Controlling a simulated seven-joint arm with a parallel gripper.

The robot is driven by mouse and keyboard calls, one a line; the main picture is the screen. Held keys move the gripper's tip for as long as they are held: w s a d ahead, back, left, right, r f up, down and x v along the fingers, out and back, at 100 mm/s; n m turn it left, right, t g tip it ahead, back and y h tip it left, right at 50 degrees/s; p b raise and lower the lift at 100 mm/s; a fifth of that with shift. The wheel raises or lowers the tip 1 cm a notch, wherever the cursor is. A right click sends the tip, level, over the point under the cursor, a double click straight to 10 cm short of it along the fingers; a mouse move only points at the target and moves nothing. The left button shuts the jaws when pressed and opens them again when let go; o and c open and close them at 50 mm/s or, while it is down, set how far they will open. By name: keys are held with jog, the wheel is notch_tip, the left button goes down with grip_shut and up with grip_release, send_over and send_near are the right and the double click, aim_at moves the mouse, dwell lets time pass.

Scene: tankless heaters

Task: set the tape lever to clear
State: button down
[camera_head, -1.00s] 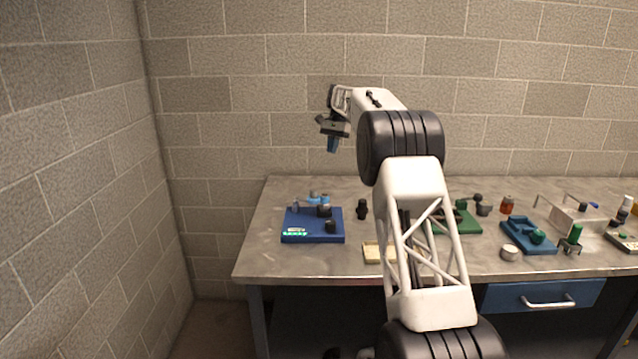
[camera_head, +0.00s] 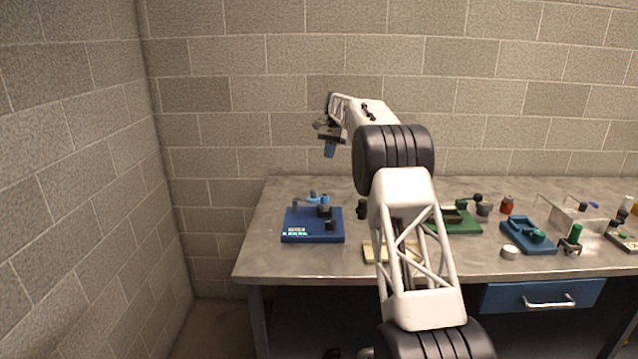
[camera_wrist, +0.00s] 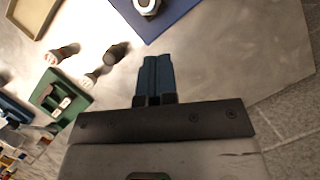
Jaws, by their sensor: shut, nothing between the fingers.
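My gripper (camera_head: 329,150) is in the air above the back left of the bench, its blue fingers pointing down. In the wrist view its fingers (camera_wrist: 157,75) are together with nothing between them. A blue-based device (camera_head: 313,225) sits on the bench below it, with a green-lit display at its front left, light-blue parts at the back and dark knobs. Part of its base (camera_wrist: 182,14) shows at the top of the wrist view. No label reading tape or clear is legible, so I cannot tell which part is the tape lever.
A black knob-like piece (camera_head: 362,209) stands right of the blue device. A beige tray (camera_head: 371,252) lies at the front, partly behind my arm. A green device (camera_head: 462,222), a second blue device (camera_head: 528,236) and a red jar (camera_head: 507,205) stand further right. A block wall is behind.

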aim_at(314, 195)
jog(key=shift+s+a+f, duration=0.65)
jog(key=shift+s+f, duration=0.45)
jog(key=shift+f, duration=0.4)
jog(key=shift+s+a+f, duration=0.6)
jog(key=shift+s+f, duration=0.5)
jog(key=shift+f, duration=0.35)
jog(key=shift+s+a+f, duration=0.65)
jog(key=shift+s+f, duration=0.45)
jog(key=shift+f, duration=0.4)
